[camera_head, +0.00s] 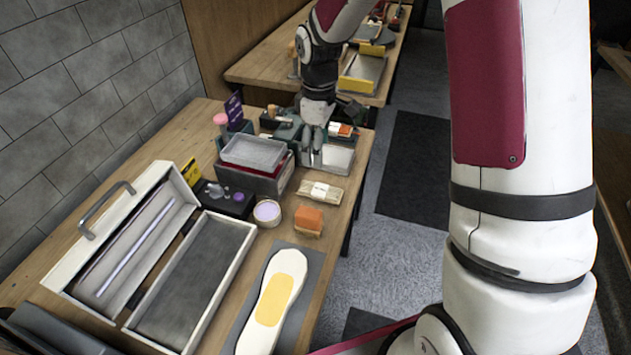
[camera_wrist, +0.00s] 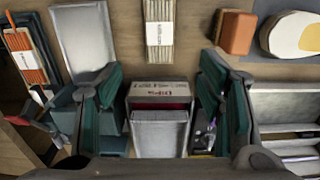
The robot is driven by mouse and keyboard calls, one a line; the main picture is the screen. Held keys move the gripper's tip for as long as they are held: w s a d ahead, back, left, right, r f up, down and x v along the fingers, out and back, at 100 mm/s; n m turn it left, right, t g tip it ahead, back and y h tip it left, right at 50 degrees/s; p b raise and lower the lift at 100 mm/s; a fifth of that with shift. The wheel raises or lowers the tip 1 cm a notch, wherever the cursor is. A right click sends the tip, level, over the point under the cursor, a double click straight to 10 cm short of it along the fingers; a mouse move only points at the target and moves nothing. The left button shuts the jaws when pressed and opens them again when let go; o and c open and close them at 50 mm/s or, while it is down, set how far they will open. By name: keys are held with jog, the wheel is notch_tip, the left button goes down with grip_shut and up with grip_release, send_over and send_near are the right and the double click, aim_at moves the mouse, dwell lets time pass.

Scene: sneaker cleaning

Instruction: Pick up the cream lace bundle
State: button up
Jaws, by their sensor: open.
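The cream lace bundle (camera_head: 320,191) lies flat on the wooden bench, a pale strip bundle with a white paper band. In the wrist view it shows at the top middle (camera_wrist: 159,30), beyond my fingertips, with its far end cut off by the frame. My gripper (camera_head: 312,158) hangs over the bench's back part, behind the bundle and apart from it. In the wrist view its two green-padded fingers (camera_wrist: 160,88) are spread wide, with nothing held. The fingers' exact height above the bench is hard to tell.
A grey tray on a box (camera_head: 255,153) stands left of the bundle. An orange block (camera_head: 308,220), a round tin (camera_head: 267,212) and a white sole with a yellow patch (camera_head: 270,307) lie nearer. An open case (camera_head: 195,285) is at the left. An orange bundle (camera_wrist: 26,58) lies at the wrist view's left.

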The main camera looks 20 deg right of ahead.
send_over(320, 189)
jog(key=f, duration=0.9)
jog(key=shift+w+a+p, duration=0.1)
jog(key=shift+a+p, duration=0.1)
jog(key=shift+p, duration=0.2)
jog(key=shift+d+f+p, duration=0.2)
jog(key=shift+f+p, duration=0.35)
jog(key=shift+f, duration=2.2)
jog(key=c, duration=1)
